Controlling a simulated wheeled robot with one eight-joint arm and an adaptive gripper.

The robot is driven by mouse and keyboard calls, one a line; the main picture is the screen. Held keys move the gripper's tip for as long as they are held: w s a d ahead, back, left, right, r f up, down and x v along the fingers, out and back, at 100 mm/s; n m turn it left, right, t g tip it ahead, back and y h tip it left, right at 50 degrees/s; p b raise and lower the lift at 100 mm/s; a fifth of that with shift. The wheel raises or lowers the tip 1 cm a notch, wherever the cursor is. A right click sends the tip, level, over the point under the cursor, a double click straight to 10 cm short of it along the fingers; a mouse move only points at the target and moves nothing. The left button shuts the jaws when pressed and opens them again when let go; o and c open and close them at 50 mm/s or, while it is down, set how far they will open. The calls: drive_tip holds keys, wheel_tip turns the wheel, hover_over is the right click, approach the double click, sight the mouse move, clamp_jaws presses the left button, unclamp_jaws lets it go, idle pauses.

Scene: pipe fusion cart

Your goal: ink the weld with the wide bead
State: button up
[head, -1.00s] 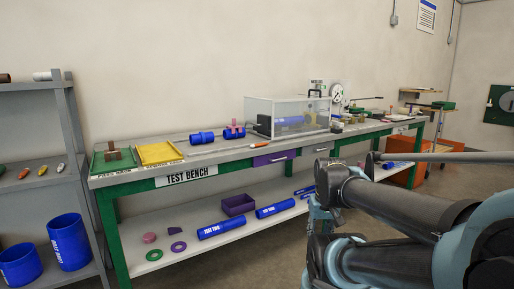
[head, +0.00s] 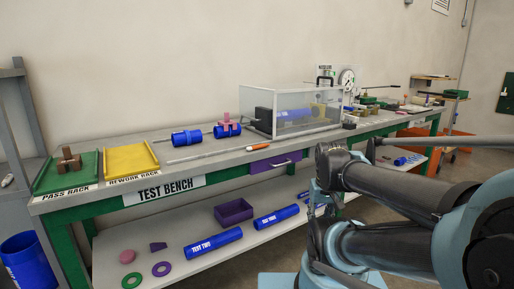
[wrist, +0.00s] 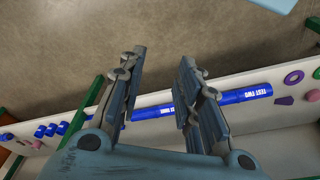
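In the head view a short blue pipe piece (head: 187,138) with raised rings around its middle lies on the bench top. A second blue piece (head: 222,131) sits beside it at a pink holder (head: 226,119). Which weld has the wide bead is too small to tell. A small orange-and-white pen-like item (head: 263,147) lies near the bench's front edge, right of the pieces. My gripper (wrist: 163,56) is open and empty in the wrist view, its fingers apart above the floor and lower shelf, away from the bench-top pieces.
The test bench (head: 110,195) carries a green pass rack (head: 85,178), a yellow rework rack (head: 131,158), a clear box (head: 300,112) and a gauge (head: 347,78). Its lower shelf (head: 120,235) holds blue tubes (head: 214,243), a purple bin (head: 234,212) and rings. A grey shelf unit (head: 32,110) stands left.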

drive_tip(key=shift+w, duration=0.15)
drive_tip(key=w+a+r+m+g, duration=0.1)
drive_tip(key=w+a+r+m, duration=0.45)
drive_tip(key=w+r, duration=0.75)
drive_tip(key=w+a+r+m+g, duration=0.1)
drive_tip(key=w+a+r+m, duration=0.2)
drive_tip(key=w+a+r, duration=0.95)
drive_tip(key=w+a+r+m, duration=0.3)
drive_tip(key=w+a+r, duration=0.2)
drive_tip(key=r, duration=0.2)
hover_over(254, 146)
wheel_tip(254, 146, down, 12)
drive_tip(key=shift+w+a+r, duration=0.1)
drive_tip(key=shift+w+a, duration=0.05)
drive_tip(key=shift+w+d+f, duration=0.1)
drive_tip(key=shift+f, duration=1.25)
drive_tip(key=shift+w+d+f, duration=0.1)
drive_tip(key=shift+f, duration=1.2)
drive_tip(key=c, duration=0.6)
